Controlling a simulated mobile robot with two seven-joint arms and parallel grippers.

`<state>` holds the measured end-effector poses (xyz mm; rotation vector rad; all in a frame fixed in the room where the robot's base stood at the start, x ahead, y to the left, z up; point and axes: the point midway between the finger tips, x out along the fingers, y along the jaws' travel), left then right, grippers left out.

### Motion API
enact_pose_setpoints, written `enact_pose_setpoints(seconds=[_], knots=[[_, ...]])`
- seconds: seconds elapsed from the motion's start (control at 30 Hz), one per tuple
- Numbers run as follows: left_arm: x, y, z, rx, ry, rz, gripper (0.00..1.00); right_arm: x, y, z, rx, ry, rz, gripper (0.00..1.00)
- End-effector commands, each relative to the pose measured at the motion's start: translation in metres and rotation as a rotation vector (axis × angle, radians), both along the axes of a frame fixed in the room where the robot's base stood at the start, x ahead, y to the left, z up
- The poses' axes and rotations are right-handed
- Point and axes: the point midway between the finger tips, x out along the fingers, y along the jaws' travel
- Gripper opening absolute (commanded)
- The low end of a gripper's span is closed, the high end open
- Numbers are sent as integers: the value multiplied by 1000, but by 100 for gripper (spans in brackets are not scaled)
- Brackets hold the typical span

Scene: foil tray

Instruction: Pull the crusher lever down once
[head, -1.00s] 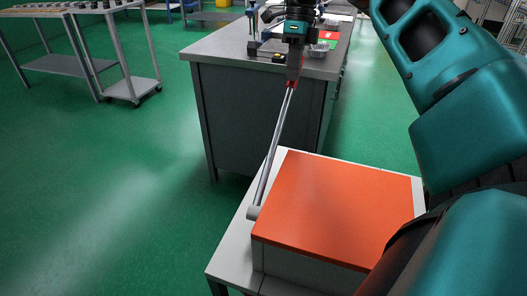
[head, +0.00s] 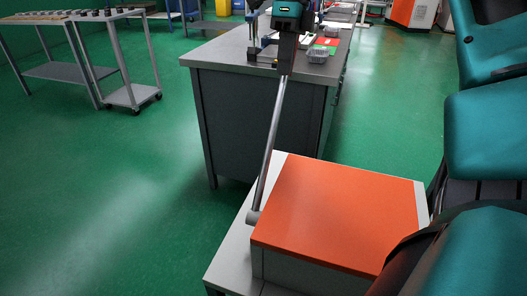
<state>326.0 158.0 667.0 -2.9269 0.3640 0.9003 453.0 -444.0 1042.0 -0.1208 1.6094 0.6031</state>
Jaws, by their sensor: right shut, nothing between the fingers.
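The crusher is a pale grey box with an orange top (head: 340,212), standing at the lower centre right. Its lever (head: 268,150) is a straight grey metal rod on a round pivot (head: 254,217) at the box's left side. The lever stands raised, leaning slightly right in the picture. My right gripper (head: 286,70) is at the lever's upper end and hides its tip. The fingers are shut with nothing between them; whether they touch the lever I cannot tell. My left gripper is not in view.
The crusher sits on a light grey stand (head: 232,262). Shelves and a trolley (head: 132,95) stand at the far left. Green floor is open on the left.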

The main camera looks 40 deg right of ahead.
Motion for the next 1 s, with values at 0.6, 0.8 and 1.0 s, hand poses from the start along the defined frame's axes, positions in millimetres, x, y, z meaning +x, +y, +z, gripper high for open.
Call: enact_pose_setpoints(seconds=[0.6,0.8,1.0], knots=[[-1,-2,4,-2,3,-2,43,-24,47,34,-1,-2,2,0],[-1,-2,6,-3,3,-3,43,-32,62,45,-1,-3,2,0],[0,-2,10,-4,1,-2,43,-40,77,56,0,-2,3,0]])
